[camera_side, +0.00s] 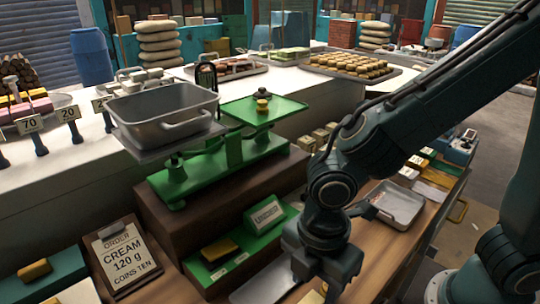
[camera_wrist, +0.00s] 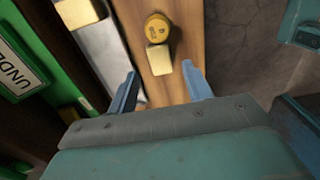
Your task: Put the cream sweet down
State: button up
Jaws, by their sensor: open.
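In the wrist view a small cream block, the cream sweet (camera_wrist: 158,59), is on the wooden counter just beyond my fingertips. A round golden piece with dark marks (camera_wrist: 156,28) is right behind it; I cannot tell if they touch. My gripper (camera_wrist: 160,72) is open, its two blue fingers apart, with nothing clamped between them. In the side view my gripper (camera_side: 318,285) is low over the counter at the bottom, and its fingertips are partly hidden. A cream piece (camera_side: 312,297) shows beside it at the picture's lower edge.
A green scale (camera_side: 225,160) with a grey pan (camera_side: 165,108) and a green plate (camera_side: 262,112) bearing a brass weight (camera_side: 262,105) stands behind. An order card (camera_side: 125,258) reads CREAM 120 g. A metal tray (camera_side: 400,206) lies right; green trays (camera_side: 240,252) lie left.

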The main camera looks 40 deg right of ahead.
aim_at(314, 297)
notch_tip(314, 297, up, 8)
dwell(0.5)
dwell(0.4)
jog(key=s+d+r+m+t, duration=0.2)
jog(key=d+r+m, duration=0.1)
jog(key=d+m, duration=0.5)
jog(key=s+d+r+m+t, duration=0.2)
jog(key=d+r+m+t, duration=0.1)
jog(key=d+m, duration=0.6)
jog(key=d, duration=0.3)
jog(key=shift+d+r, duration=0.15)
jog(key=shift+d, duration=0.1)
jog(key=shift+o, duration=0.4)
jog(key=shift+s+d+m+t, duration=0.25)
jog(key=shift+m+t, duration=0.05)
jog(key=shift+m, duration=0.2)
jog(key=shift+w, duration=0.1)
